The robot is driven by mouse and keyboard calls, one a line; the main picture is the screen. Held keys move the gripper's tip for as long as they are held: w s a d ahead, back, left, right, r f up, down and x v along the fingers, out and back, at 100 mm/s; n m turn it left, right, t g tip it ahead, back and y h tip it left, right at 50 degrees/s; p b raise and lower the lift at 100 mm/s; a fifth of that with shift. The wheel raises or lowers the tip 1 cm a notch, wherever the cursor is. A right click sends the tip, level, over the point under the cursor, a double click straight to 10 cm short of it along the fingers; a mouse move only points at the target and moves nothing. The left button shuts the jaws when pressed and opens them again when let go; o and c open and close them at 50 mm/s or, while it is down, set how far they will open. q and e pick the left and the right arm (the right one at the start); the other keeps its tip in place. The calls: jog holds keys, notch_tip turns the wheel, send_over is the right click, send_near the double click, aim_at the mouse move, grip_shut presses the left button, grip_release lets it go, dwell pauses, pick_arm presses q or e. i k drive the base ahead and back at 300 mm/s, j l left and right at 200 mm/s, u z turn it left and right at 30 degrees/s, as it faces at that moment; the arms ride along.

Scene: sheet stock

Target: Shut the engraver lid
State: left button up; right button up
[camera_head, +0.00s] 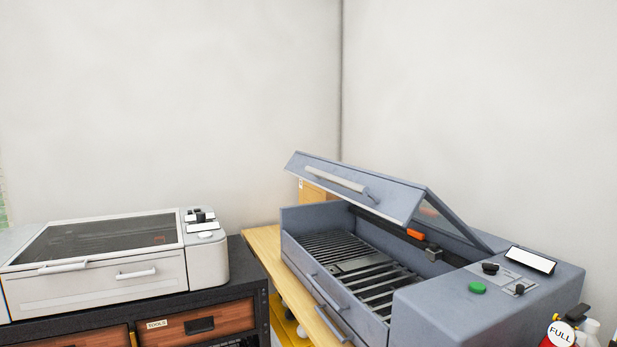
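The blue-grey engraver (440,311) stands at the right on a light wooden table. Its lid (391,201) is raised and tilted up, with the front edge well above the body. A pale bar handle (335,179) runs along the lid's front face. Under the lid the slatted bed (345,250) shows, with a small orange part (415,234) near the back right. Neither of my grippers is in view.
A white machine (95,285) with a dark-windowed, shut lid sits at the left on a black cabinet (251,273) with wooden drawers. The wooden table (262,240) has a narrow bare strip. Bottles and a "FULL" tag (560,334) are at the lower right corner. Walls stand close behind.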

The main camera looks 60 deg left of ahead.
aim_at(395, 199)
jog(key=u, duration=1.7)
